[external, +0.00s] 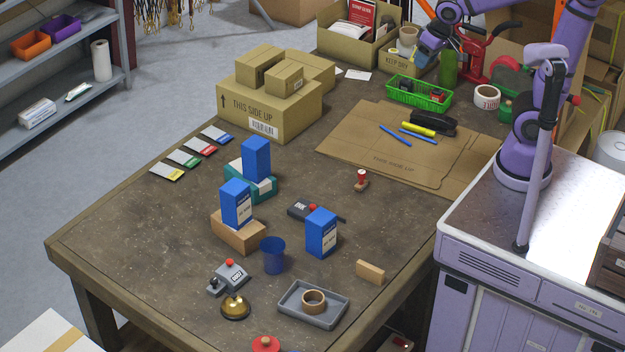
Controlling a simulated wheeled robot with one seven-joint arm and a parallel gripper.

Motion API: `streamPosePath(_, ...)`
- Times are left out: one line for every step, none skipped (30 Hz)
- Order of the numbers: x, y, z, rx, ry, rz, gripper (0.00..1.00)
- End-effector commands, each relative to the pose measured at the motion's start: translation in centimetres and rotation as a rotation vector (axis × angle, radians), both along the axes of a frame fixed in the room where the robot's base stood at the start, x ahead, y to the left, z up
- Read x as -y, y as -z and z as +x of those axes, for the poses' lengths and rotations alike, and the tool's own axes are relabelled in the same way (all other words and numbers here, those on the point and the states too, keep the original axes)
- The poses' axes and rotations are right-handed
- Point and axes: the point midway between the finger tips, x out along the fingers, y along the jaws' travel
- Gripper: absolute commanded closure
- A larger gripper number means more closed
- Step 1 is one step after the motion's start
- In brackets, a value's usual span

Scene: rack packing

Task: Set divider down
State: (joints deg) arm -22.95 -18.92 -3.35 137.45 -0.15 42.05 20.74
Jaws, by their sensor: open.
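My gripper (424,60) is at the top right, above the far end of the table, near a keep-dry box and a green bottle. It is small in the picture and holds nothing that I can make out. No thing is plainly marked as the divider. Several flat cards (183,158) with yellow, green, red and blue ends lie in a row at the table's left side, far from my gripper. A flat cardboard sheet (355,150) lies on the table's right part, with a yellow marker, blue pens and a black stapler on it.
Blue boxes stand mid-table, one on a teal box (262,187), one on a tan block (238,234), one on the tabletop (320,233). A blue cup (272,256), grey tray (295,312) and bell (235,307) are in front. Large cartons (240,105) and a green basket (400,97) stand farther back.

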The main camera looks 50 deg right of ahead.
Motion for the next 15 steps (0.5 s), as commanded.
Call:
streamPosePath(1.9,-0.9,-1.1,0.024,0.011,-0.004,0.58)
streamPosePath(2.8,-1.4,-1.7,0.035,0.011,-0.009,0.58)
streamPosePath(3.9,-1.9,-2.6,0.049,0.011,-0.017,0.58)
streamPosePath(4.7,-2.2,-3.3,0.059,0.012,-0.025,0.58)
streamPosePath(5.5,-2.5,-4.0,0.068,0.011,-0.033,0.58)
streamPosePath(6.4,-2.9,-4.9,0.083,0.012,-0.042,0.58)
streamPosePath(7.1,-3.1,-5.7,0.091,0.013,-0.051,0.58)
streamPosePath(7.7,-3.3,-6.4,0.099,0.015,-0.059,0.58)
streamPosePath(8.4,-3.5,-7.2,0.111,0.016,-0.071,0.58)
streamPosePath(8.8,-3.6,-7.9,0.117,0.015,-0.080,0.58)
streamPosePath(9.2,-3.7,-8.5,0.123,0.015,-0.087,0.58)
streamPosePath(9.7,-3.8,-9.2,0.131,0.016,-0.098,0.58)
streamPosePath(9.9,-3.9,-9.6,0.135,0.016,-0.104,0.58)
streamPosePath(10.2,-3.9,-10.0,0.139,0.016,-0.111,0.58)
streamPosePath(10.4,-4.0,-10.4,0.142,0.016,-0.117,0.58)
